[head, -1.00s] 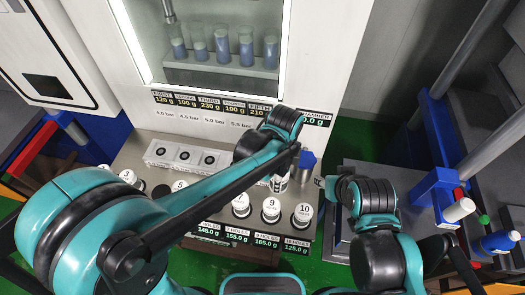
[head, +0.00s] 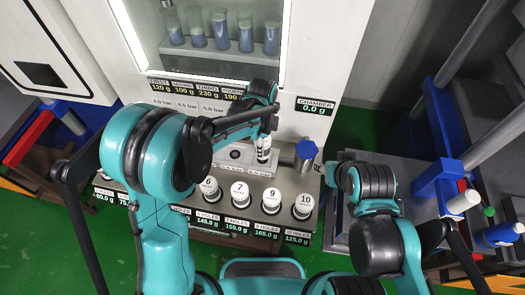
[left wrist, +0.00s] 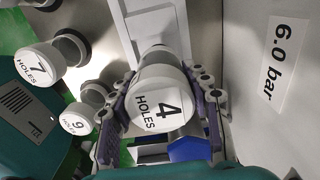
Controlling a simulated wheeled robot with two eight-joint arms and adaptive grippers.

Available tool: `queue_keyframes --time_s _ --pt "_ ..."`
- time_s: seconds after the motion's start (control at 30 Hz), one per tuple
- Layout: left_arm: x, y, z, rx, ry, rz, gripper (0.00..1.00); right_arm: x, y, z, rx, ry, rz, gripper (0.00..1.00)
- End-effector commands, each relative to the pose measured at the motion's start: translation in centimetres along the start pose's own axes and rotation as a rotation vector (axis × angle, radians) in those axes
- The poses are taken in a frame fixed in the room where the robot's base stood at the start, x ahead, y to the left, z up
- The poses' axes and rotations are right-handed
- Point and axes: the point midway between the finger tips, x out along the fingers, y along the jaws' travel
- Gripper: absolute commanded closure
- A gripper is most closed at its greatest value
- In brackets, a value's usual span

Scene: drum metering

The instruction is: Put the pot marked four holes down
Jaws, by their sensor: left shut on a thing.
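The pot marked four holes (left wrist: 158,105) has a white lid reading "4 HOLES" and fills the middle of the left wrist view. My left gripper (left wrist: 166,112) is shut on it, one finger on each side. In the head view this pot (head: 264,149) hangs from my left gripper (head: 266,128) above the back right of the bench, near a grey block. Whether its base touches anything is hidden.
Pots marked 6 (head: 209,187), 7 (head: 239,194), 9 (head: 271,200) and 10 (head: 303,206) stand along the front edge. A grey block (head: 240,155) lies behind the row. My left arm hides the bench's left part.

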Motion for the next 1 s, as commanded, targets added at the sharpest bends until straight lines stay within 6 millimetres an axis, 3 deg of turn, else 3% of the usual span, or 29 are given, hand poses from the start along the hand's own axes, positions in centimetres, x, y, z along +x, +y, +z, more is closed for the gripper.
queue_keyframes --time_s 0.23,0.63,0.67,0.7,0.73,1.0 --pt "3.5 0.0 0.0 0.000 0.000 0.000 0.88 0.6 0.0 0.5 0.000 0.000 0.000 0.60" --pt "4.2 0.0 0.0 0.000 0.000 0.000 0.88 1.0 0.0 0.7 0.000 0.000 0.000 0.60" --pt "4.1 0.0 0.0 0.000 0.000 0.000 0.47 0.9 0.0 0.7 0.000 0.000 0.000 0.60" --pt "4.1 0.0 0.0 0.000 0.000 0.000 0.36 0.9 0.0 0.6 0.000 0.000 0.000 0.60" --pt "4.0 0.0 0.0 0.000 0.000 0.000 0.31 0.8 0.0 0.6 0.000 0.000 0.000 0.60" --pt "4.0 0.0 0.0 0.000 0.000 0.000 0.31 0.8 0.0 0.6 0.000 0.000 0.000 0.60"
